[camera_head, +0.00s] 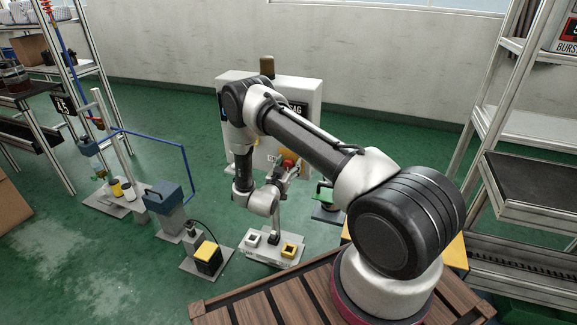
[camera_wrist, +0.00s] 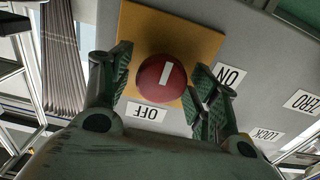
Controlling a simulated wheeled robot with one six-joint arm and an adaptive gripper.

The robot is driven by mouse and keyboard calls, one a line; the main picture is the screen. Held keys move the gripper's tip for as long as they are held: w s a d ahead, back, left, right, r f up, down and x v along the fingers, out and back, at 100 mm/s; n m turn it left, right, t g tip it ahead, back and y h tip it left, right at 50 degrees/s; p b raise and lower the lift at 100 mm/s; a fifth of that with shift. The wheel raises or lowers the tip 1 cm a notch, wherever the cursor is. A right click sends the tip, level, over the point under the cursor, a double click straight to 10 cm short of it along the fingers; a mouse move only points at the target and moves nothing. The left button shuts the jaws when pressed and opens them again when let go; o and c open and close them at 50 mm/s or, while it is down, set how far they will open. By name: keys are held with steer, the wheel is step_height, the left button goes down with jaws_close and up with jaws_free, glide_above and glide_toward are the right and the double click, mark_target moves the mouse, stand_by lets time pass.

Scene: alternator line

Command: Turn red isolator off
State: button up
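The red isolator is a round red knob (camera_wrist: 162,79) with a white bar, on a yellow plate (camera_wrist: 190,40). In the wrist view the bar stands nearly upright. The OFF label (camera_wrist: 146,112) is below the knob and the ON label (camera_wrist: 230,75) is to its right, both upside down. My gripper (camera_wrist: 161,74) is open, with one finger on each side of the knob. A small gap shows at the left finger; contact at the right finger cannot be told. In the head view the red knob (camera_head: 289,159) is partly hidden by my gripper (camera_head: 287,169), at the pale cabinet (camera_head: 312,100).
LOCK (camera_wrist: 266,135) and ZERO (camera_wrist: 304,102) labels sit right of the knob.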

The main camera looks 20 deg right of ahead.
steer(key=c, duration=0.8)
steer(key=shift+n, duration=0.3)
steer(key=n, duration=0.3)
steer(key=shift+n, duration=0.3)
steer(key=n, duration=0.4)
steer(key=shift+w+a, duration=0.1)
steer(key=n, duration=0.5)
steer(key=shift+f, duration=0.1)
steer(key=n, duration=0.4)
steer(key=shift+w+a+f+n, duration=0.1)
steer(key=shift+n, duration=0.2)
